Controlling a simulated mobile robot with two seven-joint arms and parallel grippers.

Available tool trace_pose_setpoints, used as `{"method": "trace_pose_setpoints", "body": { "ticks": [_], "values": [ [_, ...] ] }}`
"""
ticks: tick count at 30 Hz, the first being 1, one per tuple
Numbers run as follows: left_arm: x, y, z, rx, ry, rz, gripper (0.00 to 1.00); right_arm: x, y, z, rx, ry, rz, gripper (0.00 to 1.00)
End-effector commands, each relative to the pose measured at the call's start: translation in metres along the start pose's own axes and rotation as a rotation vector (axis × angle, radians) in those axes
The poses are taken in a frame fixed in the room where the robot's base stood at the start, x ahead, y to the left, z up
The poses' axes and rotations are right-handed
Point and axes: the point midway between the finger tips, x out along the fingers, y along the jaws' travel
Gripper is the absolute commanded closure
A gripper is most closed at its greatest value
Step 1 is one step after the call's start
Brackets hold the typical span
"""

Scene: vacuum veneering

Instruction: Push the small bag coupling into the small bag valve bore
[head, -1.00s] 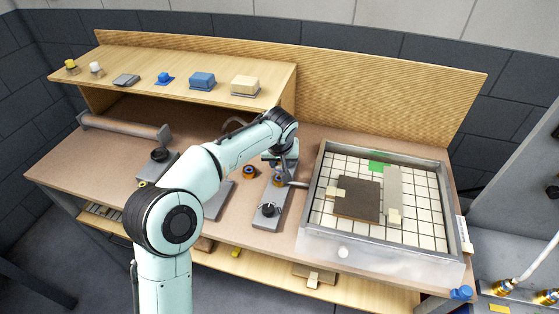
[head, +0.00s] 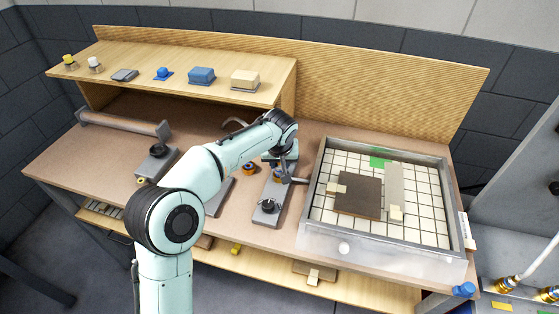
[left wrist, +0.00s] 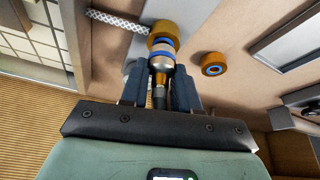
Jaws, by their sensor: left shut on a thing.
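My left gripper (left wrist: 158,88) is shut on the small bag coupling (left wrist: 161,66), a slim silver and gold fitting with a blue band and a dark rear end. The coupling points at an orange ring with a blue inner rim, apparently the small bag valve (left wrist: 165,28). Its front end is at the ring's mouth in the left wrist view; I cannot tell how deep it sits. In the head view my left gripper (head: 279,163) is over the far end of a grey plate (head: 265,214), by the valve (head: 278,177), and largely hides the coupling. My right gripper is not in view.
A second orange ring (head: 249,168) is on the bench to the left. A black knob (head: 268,205) is on the plate's near end. A grey-framed tray (head: 311,207) with a brown panel (head: 358,196) stands close on the right. A wooden shelf (head: 215,88) is behind.

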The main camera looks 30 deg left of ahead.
Motion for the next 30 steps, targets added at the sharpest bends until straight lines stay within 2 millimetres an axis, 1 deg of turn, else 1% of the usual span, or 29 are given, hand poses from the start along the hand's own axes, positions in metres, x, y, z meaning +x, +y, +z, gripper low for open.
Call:
{"method": "trace_pose_setpoints", "body": {
  "ticks": [9,10,11,12,20,23,26,29,30],
  "values": [
    [0.008,0.0,0.004,0.0,-0.001,0.0,1.0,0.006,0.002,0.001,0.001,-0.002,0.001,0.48],
    [0.008,0.0,0.003,0.0,0.0,0.0,0.63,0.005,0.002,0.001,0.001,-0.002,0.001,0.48],
    [0.007,0.0,0.003,0.0,0.0,0.0,0.53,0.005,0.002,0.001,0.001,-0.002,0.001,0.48],
    [0.007,0.0,0.003,0.0,0.0,0.0,0.4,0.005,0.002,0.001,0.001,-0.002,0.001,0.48],
    [0.007,0.0,0.003,0.0,0.0,0.0,0.4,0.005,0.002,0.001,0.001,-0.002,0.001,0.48],
    [0.004,0.0,0.003,0.0,0.001,0.0,0.4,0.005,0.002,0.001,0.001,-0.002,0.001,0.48],
    [-0.007,0.001,0.002,0.0,0.002,0.001,0.4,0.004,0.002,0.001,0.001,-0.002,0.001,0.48],
    [-0.027,0.001,0.002,-0.001,0.003,0.003,0.4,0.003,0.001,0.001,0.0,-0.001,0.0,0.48],
    [-0.036,0.001,0.002,-0.001,0.004,0.003,0.4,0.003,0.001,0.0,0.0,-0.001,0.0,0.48]
  ]
}}
